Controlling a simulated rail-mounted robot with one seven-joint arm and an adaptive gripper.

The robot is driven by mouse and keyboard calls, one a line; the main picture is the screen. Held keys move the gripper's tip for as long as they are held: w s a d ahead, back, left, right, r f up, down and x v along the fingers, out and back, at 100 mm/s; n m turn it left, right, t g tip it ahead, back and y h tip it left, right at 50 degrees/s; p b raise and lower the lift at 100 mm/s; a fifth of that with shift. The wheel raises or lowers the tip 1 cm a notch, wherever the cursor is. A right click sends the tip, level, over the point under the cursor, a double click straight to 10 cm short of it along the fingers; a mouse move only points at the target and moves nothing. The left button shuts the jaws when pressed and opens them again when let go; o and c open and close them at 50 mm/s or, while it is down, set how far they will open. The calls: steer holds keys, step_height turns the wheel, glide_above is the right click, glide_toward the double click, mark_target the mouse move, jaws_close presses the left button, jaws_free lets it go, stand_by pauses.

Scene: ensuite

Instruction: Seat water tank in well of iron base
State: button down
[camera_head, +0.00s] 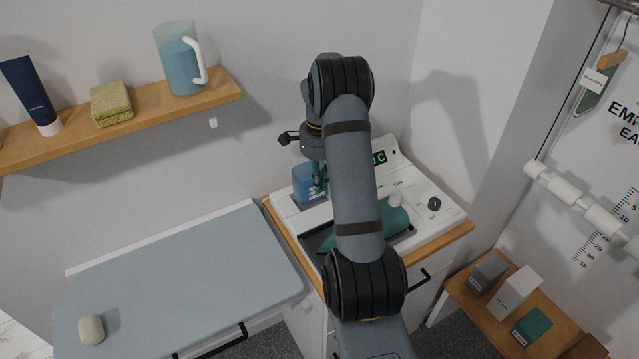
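The water tank (305,186) is a small blue translucent box at the left rear of the white iron base (455,208). It looks upright, at or just above the well area; I cannot tell whether it is fully down in the well. My gripper (319,185) points down at the tank's right side, partly hidden by my arm. The fingers are too small and covered to show whether they are open or shut on the tank. A teal iron (394,222) rests on the base, partly behind my arm.
The base stands on a wooden-topped cabinet (270,214). A grey ironing board (190,275) with a beige lump (91,330) lies to the left. A wall shelf (130,120) holds a blue jug (178,68), folded cloth and tube. Boxes (515,292) stand on a lower-right shelf.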

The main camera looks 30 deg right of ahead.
steer(key=shift+f+b, duration=2.05)
steer(key=shift+f, duration=0.1)
steer(key=c, duration=1.9)
jaws_free()
steer(key=shift+o, duration=0.2)
steer(key=shift+r, duration=0.1)
step_height(320, 180, up, 12)
steer(key=shift+s+f, duration=0.1)
steer(key=shift+f, duration=0.1)
